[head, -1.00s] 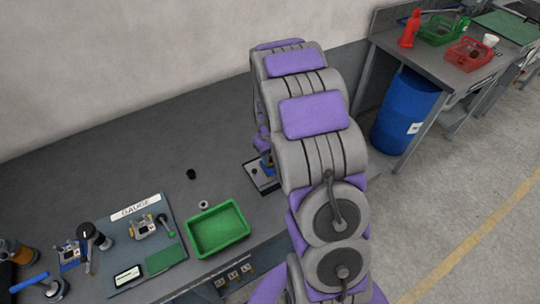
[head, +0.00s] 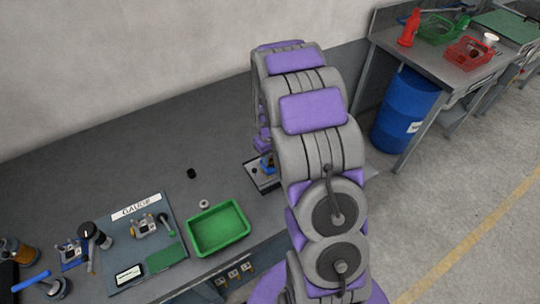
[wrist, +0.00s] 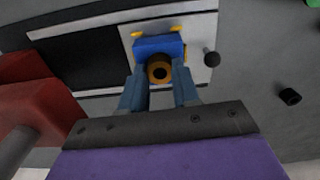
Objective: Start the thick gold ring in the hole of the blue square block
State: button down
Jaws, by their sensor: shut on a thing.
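In the wrist view my gripper (wrist: 160,80) is shut on the thick gold ring (wrist: 159,80), which sits between the two blue-grey fingertips with its dark bore showing. The blue square block (wrist: 150,44) is right beyond the ring, on a light plate (wrist: 198,32) with yellow pieces at its sides. The ring covers the middle of the block's face, so the hole is hidden. I cannot tell whether the ring touches the block or has entered it. In the head view the block (head: 266,161) shows partly beside my arm; the ring and fingertips are hidden.
A dark round knob (wrist: 211,58) stands beside the block. A red object (wrist: 40,105) is close at the left of the wrist view. A black cylinder (head: 191,173), a small pale ring (head: 204,204), a green tray (head: 218,229) and a gauge board (head: 145,245) are on the bench. The bench behind is clear.

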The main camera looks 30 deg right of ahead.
dwell(0.3)
jog(key=shift+c, duration=1.3)
grip_release()
jog(key=shift+r, duration=0.1)
jog(key=shift+r+p, duration=1.4)
jog(key=shift+r, duration=2)
